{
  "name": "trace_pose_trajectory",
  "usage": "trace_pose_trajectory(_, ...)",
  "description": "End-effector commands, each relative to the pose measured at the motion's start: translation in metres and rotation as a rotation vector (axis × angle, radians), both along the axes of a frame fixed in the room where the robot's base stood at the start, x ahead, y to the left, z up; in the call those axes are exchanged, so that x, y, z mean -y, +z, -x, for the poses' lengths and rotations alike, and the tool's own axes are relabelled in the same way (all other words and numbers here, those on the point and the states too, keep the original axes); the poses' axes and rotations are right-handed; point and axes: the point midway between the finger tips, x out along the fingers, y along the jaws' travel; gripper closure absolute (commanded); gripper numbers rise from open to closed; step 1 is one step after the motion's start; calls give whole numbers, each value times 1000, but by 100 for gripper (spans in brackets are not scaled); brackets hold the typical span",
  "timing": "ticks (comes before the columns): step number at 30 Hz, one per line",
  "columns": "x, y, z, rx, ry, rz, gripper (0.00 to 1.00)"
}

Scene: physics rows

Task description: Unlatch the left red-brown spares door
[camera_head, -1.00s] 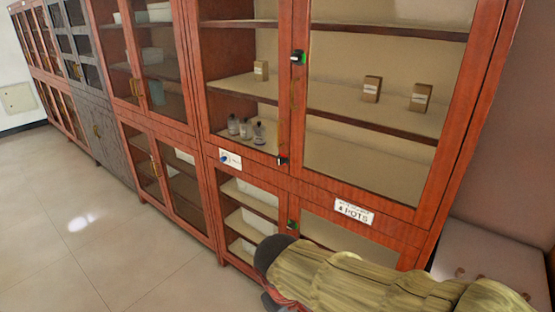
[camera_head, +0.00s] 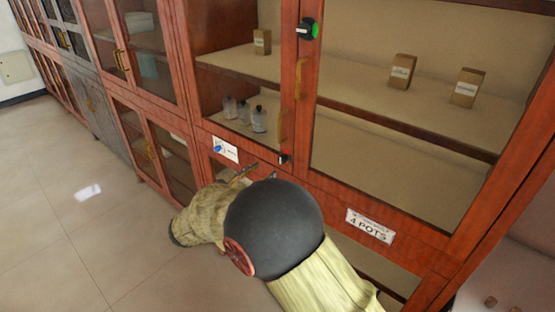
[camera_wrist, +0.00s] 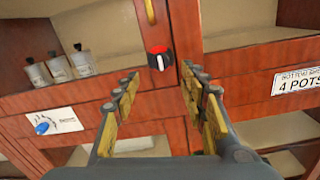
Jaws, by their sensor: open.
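The nearest red-brown cabinet has two upper glass doors; the left door (camera_head: 198,88) has a vertical brass handle (camera_head: 283,126) and appears closed. At its lower right corner is a small knob (camera_head: 284,159), red and black with a white mark in the wrist view (camera_wrist: 158,57). A black knob with a green mark (camera_head: 308,29) sits higher, near where the doors meet. My gripper (camera_wrist: 160,80) is open and empty, its fingers pointing at the cabinet just below the red knob. In the head view my gripper (camera_head: 242,174) is partly hidden by my arm.
A white label with a blue knob-like piece (camera_head: 222,149) is at lower left; its text is unreadable. A "4 POTS" label (camera_head: 370,225) is at right. Bottles (camera_head: 244,112) and small boxes (camera_head: 403,71) stand behind glass. Open floor (camera_head: 60,220) lies left.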

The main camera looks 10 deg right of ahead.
Motion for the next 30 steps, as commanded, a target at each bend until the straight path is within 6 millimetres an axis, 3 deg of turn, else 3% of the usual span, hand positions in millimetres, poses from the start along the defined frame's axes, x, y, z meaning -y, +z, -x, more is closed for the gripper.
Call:
trace_pose_trajectory(15, 56, -2, -39, -4, -3, -4, 57)
trace_pose_trajectory(27, 63, -1, -45, -3, -1, -4, 57)
trace_pose_trajectory(30, 62, -1, -45, -3, -1, -4, 62)
